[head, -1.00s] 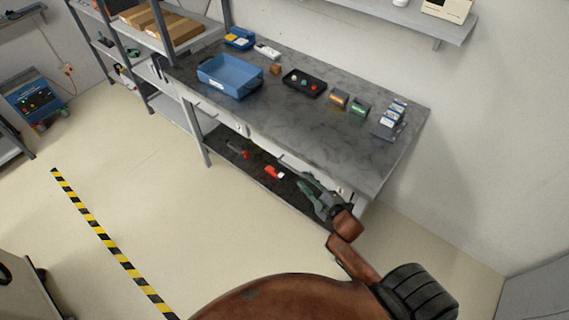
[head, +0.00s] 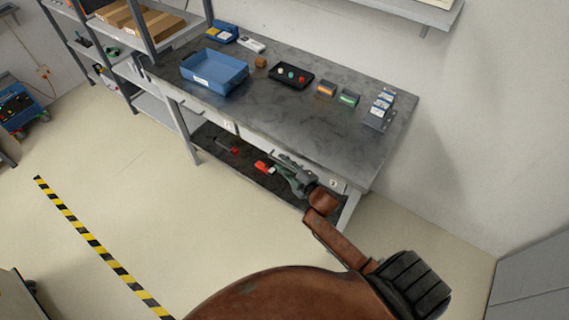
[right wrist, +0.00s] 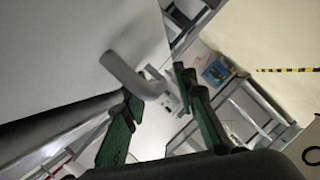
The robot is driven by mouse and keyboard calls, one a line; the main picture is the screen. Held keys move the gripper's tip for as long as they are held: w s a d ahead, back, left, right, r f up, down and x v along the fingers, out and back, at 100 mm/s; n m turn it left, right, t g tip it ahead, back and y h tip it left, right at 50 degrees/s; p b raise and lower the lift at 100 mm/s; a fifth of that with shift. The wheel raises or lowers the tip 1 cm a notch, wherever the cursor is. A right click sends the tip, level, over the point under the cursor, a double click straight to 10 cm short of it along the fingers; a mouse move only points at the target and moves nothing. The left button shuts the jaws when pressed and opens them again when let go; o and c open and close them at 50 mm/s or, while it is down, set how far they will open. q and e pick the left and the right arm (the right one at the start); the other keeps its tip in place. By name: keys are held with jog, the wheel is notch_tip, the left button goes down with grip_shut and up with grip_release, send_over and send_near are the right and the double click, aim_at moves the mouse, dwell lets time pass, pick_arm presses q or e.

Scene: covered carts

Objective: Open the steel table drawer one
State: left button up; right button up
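The steel table (head: 330,130) has a dark grey top and a pale front with drawers below it. One small label (head: 228,125) shows left of middle on that front and another (head: 333,184) near its right end; I cannot read the numbers. My right gripper (head: 283,163) is at the table front, between these labels, partly covering it. In the right wrist view, its green fingers (right wrist: 160,110) stand apart. A grey bar handle (right wrist: 130,75) on a pale drawer front shows just ahead of the fingers, nearer the left one; contact is unclear. My left gripper is not in view.
On the tabletop are a blue bin (head: 215,75), a black tray (head: 291,75) and small boxes. A lower shelf (head: 215,145) holds red items (head: 264,167). A grey shelf unit (head: 150,70) adjoins at left. The floor in front is clear, with striped tape (head: 95,240).

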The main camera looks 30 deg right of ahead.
jog(key=shift+s, duration=0.1)
jog(key=shift+c, duration=0.6)
grip_shut()
jog(key=shift+d, duration=0.15)
